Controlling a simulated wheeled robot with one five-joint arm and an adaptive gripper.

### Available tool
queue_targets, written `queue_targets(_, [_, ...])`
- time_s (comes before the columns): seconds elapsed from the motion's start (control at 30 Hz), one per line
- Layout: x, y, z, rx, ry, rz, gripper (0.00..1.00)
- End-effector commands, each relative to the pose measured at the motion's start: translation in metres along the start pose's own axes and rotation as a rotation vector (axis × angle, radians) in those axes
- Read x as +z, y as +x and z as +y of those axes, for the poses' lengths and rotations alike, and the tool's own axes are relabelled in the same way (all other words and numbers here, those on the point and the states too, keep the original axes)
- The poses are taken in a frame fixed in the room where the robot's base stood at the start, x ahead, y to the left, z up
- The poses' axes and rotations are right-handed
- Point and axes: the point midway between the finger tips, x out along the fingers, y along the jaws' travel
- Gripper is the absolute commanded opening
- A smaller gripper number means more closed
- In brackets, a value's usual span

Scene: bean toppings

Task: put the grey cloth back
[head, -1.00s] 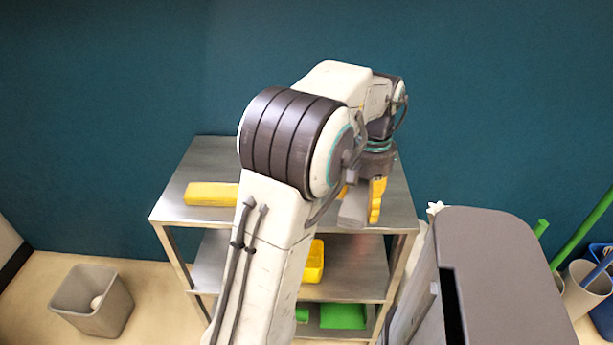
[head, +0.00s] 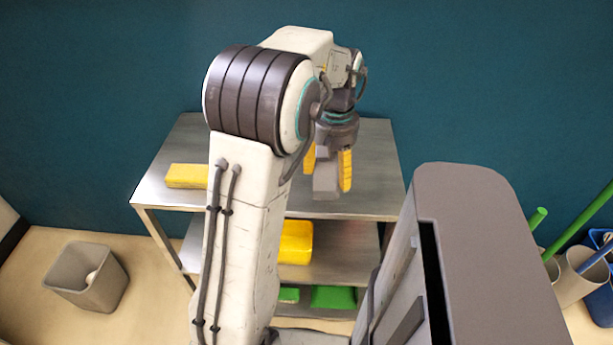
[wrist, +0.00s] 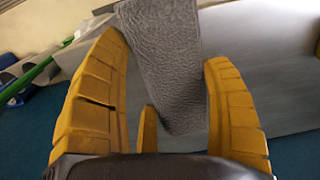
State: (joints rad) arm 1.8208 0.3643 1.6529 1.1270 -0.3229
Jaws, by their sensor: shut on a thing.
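The grey cloth (head: 326,182) is a flat, folded-looking grey piece held between the yellow fingers of my gripper (head: 328,172). In the wrist view the cloth (wrist: 165,62) shows a rough, textured face and sticks out past the fingertips of my gripper (wrist: 168,70). My gripper points down over the top shelf of the metal cart (head: 372,165). I cannot tell whether the cloth touches the shelf.
A yellow cloth or block (head: 186,176) lies on the top shelf at left. A yellow item (head: 296,243) sits on the middle shelf and green items (head: 333,297) on the bottom one. A grey bin (head: 86,277) stands on the floor at left. The top shelf's right part is bare.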

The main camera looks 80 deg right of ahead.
Motion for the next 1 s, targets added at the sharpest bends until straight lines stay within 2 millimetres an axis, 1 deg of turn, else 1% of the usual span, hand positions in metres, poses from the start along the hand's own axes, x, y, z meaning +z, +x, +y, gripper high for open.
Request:
queue_targets(0.03, [-0.008,0.006,-0.008,-0.001,-0.005,-0.004,0.41])
queue_targets(0.2, [-0.032,0.025,-0.029,0.0,-0.003,-0.002,0.41])
queue_targets(0.43, [-0.056,0.043,-0.049,0.0,0.0,-0.001,0.41])
queue_targets(0.6, [-0.063,0.049,-0.055,0.001,0.001,0.002,0.41])
queue_targets(0.73, [-0.064,0.053,-0.056,0.001,0.002,0.001,0.41])
queue_targets(1.0, [-0.063,0.082,-0.056,0.0,0.002,-0.002,0.41])
